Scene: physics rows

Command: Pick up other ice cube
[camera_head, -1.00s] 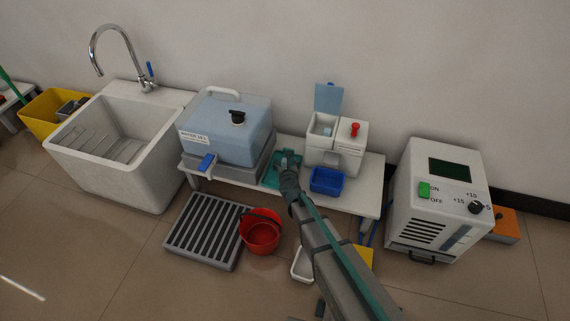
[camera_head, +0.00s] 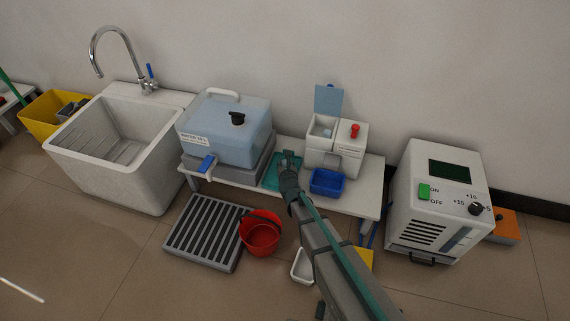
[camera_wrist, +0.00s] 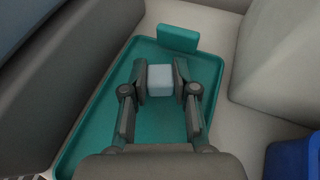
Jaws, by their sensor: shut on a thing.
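A pale ice cube (camera_wrist: 160,80) is between the two fingertips of my gripper (camera_wrist: 160,82) in the wrist view. The fingers are shut on it from both sides. The cube is over the teal tray (camera_wrist: 100,120); I cannot tell whether it touches the tray. In the head view my gripper (camera_head: 288,162) is above the teal tray (camera_head: 271,180) on the white bench, and the cube is too small to make out there. No second cube shows on the visible part of the tray.
The water tank (camera_head: 225,130) stands left of the tray. The white two-part box (camera_head: 338,145), with one lid raised, and the blue bin (camera_head: 327,183) are to the right. A red bucket (camera_head: 260,235) and a dark grate (camera_head: 203,235) are on the floor.

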